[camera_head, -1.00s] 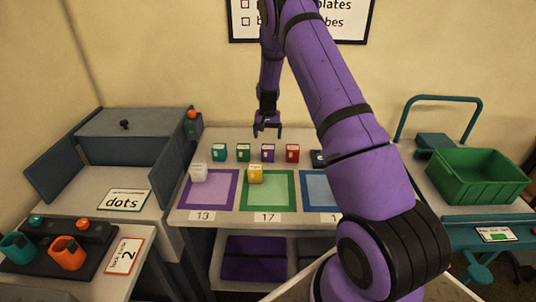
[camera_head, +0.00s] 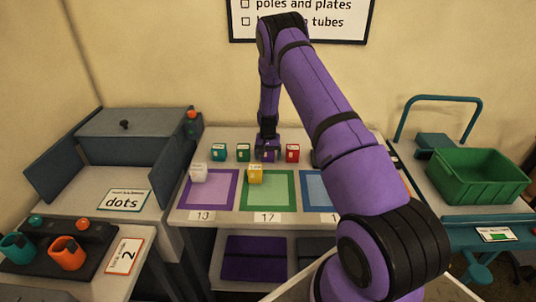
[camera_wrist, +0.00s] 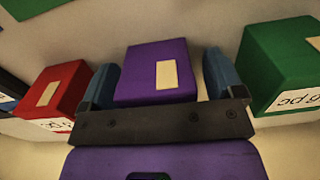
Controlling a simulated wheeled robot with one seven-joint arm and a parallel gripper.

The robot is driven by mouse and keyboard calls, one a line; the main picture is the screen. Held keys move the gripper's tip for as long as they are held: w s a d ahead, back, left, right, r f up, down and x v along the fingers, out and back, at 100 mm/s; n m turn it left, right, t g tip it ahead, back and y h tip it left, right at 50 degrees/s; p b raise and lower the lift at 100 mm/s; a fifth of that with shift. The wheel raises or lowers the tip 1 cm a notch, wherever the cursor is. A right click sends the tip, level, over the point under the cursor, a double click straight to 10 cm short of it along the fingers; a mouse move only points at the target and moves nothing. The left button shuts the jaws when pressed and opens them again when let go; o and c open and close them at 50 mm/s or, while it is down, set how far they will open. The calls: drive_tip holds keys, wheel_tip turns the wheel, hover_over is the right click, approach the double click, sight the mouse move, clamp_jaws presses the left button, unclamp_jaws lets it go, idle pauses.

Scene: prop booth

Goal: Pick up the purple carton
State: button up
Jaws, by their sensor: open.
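The purple carton (camera_wrist: 150,58) stands in the back row on the table, between the red carton (camera_wrist: 52,92) and the green carton (camera_wrist: 280,62). In the wrist view it has a pale label on top. My gripper (camera_wrist: 162,80) is open, with one blue finger on each side of the purple carton. Gaps show between the fingers and the carton. In the head view my gripper (camera_head: 267,152) is down over the row and largely hides the purple carton.
A teal carton (camera_head: 219,152) stands left of the green one. A green crate (camera_head: 480,178) is at right.

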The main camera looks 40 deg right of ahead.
drive_tip(key=c, duration=1.1)
drive_tip(key=shift+o, duration=0.2)
